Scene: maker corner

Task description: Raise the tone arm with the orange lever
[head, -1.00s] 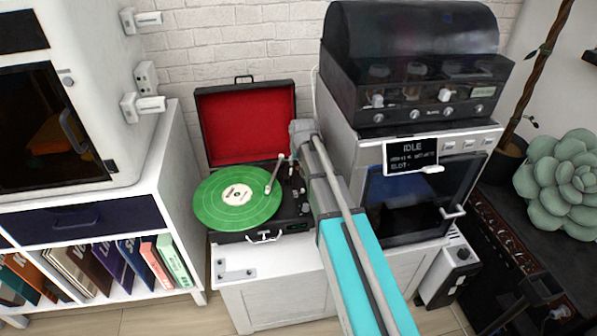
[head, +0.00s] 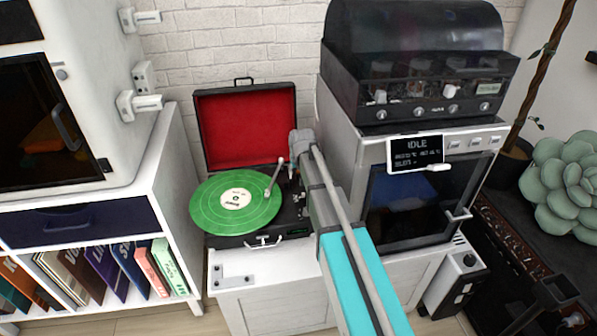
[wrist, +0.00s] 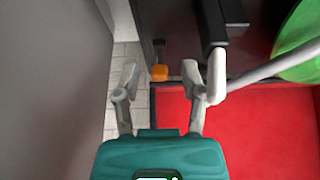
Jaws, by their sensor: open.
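The record player (head: 262,240) stands with its lid up, showing the red lining (head: 246,128). A green record (head: 215,208) lies on it. The pale tone arm (head: 274,178) is right of the record label and also shows in the wrist view (wrist: 265,68). The small orange lever (wrist: 159,72) shows in the wrist view, between my two fingertips in the picture; I cannot tell whether either touches it. My gripper (wrist: 163,80) is open and holds nothing visible. In the head view my own arm covers the player's right side, and the orange lever does not show.
A white oven-like machine (head: 415,215) with an IDLE screen (head: 416,155) stands close right of my arm, with a dark amplifier (head: 420,95) on top. A white shelf (head: 150,235) with record sleeves is left. The cabinet top (head: 285,272) before the player is mostly clear.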

